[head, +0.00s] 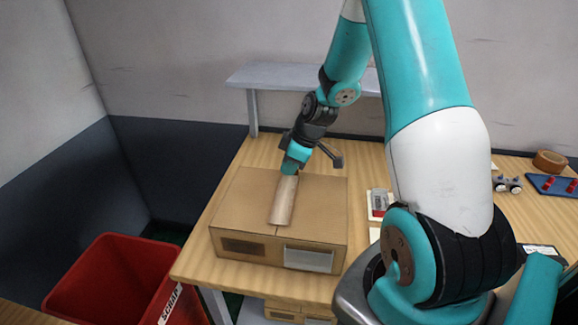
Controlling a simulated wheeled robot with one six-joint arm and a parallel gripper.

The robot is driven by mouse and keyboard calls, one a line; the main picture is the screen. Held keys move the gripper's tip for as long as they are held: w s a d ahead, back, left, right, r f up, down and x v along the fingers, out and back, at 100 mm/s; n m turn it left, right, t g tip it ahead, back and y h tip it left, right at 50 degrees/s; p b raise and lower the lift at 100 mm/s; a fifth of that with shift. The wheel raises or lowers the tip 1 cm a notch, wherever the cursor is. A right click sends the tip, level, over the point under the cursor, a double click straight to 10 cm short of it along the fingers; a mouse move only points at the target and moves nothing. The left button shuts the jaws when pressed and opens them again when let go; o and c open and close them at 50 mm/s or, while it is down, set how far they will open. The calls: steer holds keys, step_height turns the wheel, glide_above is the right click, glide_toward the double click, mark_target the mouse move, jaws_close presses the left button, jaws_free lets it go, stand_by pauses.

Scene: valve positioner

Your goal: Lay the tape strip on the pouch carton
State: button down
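The pouch carton (325,215) is a closed brown cardboard box on the wooden table, with a dark label and a pale label on its front. The tape strip (282,203) is a pale tan band running front to back along the middle of the carton's top. My gripper (290,170) is at the strip's far end, over the rear part of the carton top. The fingertips are hidden by the gripper body, so I cannot tell whether they hold the strip. I cannot tell whether the strip's far end touches the carton.
A red bin marked SCRAP (112,280) stands left of the table (200,262). A grey raised shelf (290,77) is behind. A small grey-and-red item (379,203) lies right of the carton. A tape roll (549,161) and blue tray (552,185) are at the far right.

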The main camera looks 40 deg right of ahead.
steer(key=shift+f, duration=0.2)
stand_by(0.4)
steer(key=c, duration=1.8)
jaws_free()
steer(key=o, duration=0.5)
steer(key=shift+r, duration=0.1)
steer(key=b+v, duration=0.1)
steer(key=v, duration=1.6)
steer(key=shift+s+b, duration=0.2)
steer(key=shift+b, duration=0.15)
steer(key=shift+a+r, duration=0.1)
